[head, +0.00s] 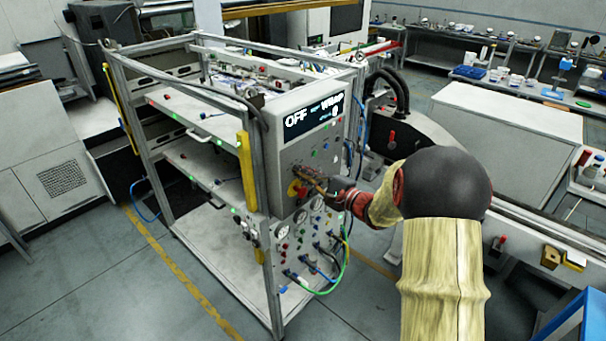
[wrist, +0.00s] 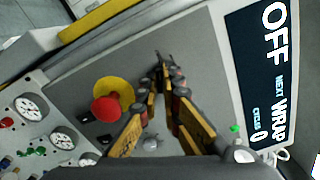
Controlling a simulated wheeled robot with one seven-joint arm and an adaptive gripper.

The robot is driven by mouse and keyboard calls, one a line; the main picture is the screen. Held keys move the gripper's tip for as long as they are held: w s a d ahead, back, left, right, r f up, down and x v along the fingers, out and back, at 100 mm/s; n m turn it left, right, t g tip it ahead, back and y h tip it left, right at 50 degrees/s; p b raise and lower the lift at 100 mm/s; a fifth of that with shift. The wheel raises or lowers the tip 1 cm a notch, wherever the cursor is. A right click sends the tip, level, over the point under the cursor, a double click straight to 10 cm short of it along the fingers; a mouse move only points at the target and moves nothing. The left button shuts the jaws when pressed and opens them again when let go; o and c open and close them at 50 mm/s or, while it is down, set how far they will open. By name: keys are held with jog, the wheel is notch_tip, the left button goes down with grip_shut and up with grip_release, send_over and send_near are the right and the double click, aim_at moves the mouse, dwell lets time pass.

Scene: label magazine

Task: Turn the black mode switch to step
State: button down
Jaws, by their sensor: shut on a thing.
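My gripper (head: 304,174) reaches the grey control panel (head: 286,152) of the machine from the right. In the wrist view its two fingers (wrist: 164,66) close together at the panel face, shut on a small dark part that I take to be the black mode switch. The switch is almost wholly hidden between the fingertips, so its pointer direction cannot be read. The display (wrist: 268,75) beside it shows OFF in large letters, with WRAP and a 0 in smaller ones; it also shows in the head view (head: 314,116).
A red mushroom button (wrist: 106,109) on a yellow disc (wrist: 118,90) sits close beside the fingers. A silver knob (wrist: 150,142) and a green lamp (wrist: 234,128) are nearby. Gauges (wrist: 30,108) and hoses (head: 325,288) lie lower on the machine. A yellow bar (head: 246,172) flanks the panel.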

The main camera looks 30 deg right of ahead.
dwell(0.4)
jog(key=m, duration=0.4)
jog(key=shift+m, duration=0.4)
jog(key=m+p, duration=0.2)
jog(key=m, duration=0.2)
jog(key=shift+d+r+m, duration=0.1)
jog(key=shift+m, duration=0.2)
jog(key=m+p, duration=0.2)
jog(key=m, duration=0.2)
jog(key=shift+m, duration=0.3)
jog(key=shift+w+d+m+p, duration=0.1)
jog(key=shift+d+m+p, duration=0.05)
jog(key=shift+m+p, duration=1.45)
jog(key=shift+m, duration=0.4)
jog(key=c, duration=2.1)
grip_release()
jog(key=shift+o, duration=0.5)
